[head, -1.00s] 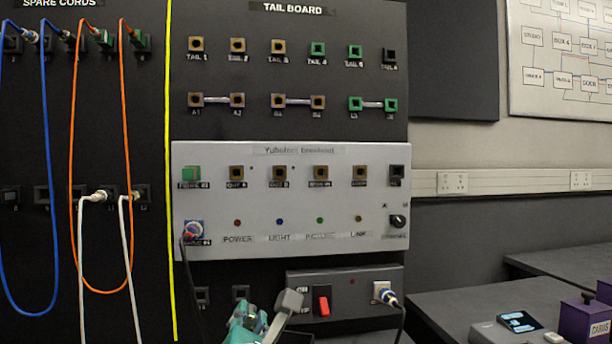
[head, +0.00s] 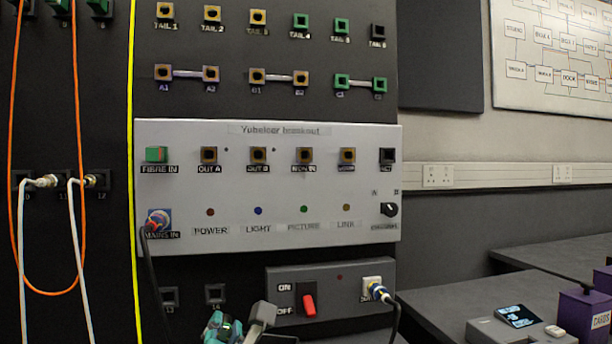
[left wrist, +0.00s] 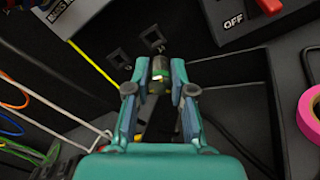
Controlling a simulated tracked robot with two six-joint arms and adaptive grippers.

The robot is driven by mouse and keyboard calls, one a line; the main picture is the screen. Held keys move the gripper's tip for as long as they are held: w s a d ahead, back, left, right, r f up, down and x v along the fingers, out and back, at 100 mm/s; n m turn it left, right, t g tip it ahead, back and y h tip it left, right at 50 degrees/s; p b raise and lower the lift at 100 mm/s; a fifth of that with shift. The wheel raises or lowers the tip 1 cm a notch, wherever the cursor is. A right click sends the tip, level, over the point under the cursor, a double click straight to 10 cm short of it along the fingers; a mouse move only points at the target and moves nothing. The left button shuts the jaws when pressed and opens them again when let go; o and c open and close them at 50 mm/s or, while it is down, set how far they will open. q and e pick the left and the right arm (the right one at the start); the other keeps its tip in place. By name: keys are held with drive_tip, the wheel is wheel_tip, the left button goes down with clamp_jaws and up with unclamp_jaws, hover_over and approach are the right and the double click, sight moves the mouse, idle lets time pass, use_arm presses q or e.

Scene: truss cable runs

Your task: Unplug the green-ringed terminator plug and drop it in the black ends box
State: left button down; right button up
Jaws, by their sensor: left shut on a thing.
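My left gripper (head: 238,326) shows at the bottom of the head view, in front of the lower part of the board; its fingertips are cut off there. In the left wrist view the two fingers (left wrist: 160,80) are shut on a small dark cylindrical plug with a green ring (left wrist: 160,66). The plug stands clear of the two empty square sockets (left wrist: 118,58) behind it. A black open-topped box or tray (left wrist: 235,82) lies below and to the right in the wrist view; I cannot read any label on it. My right gripper is not in view.
The breakout panel (head: 270,240) and the switch unit (head: 345,275) with a red switch are on the board. White and orange cords (head: 75,240) hang at the left. A pink tape roll (left wrist: 308,115) lies at the wrist view's right edge. Grey desks (head: 450,305) stand right.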

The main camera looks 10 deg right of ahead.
use_arm(q)
drive_tip(key=shift+f, duration=0.4)
drive_tip(key=c, duration=0.9)
unclamp_jaws()
drive_tip(key=shift+s, duration=0.15)
drive_tip(key=s, duration=0.7)
drive_tip(key=shift+s, duration=0.15)
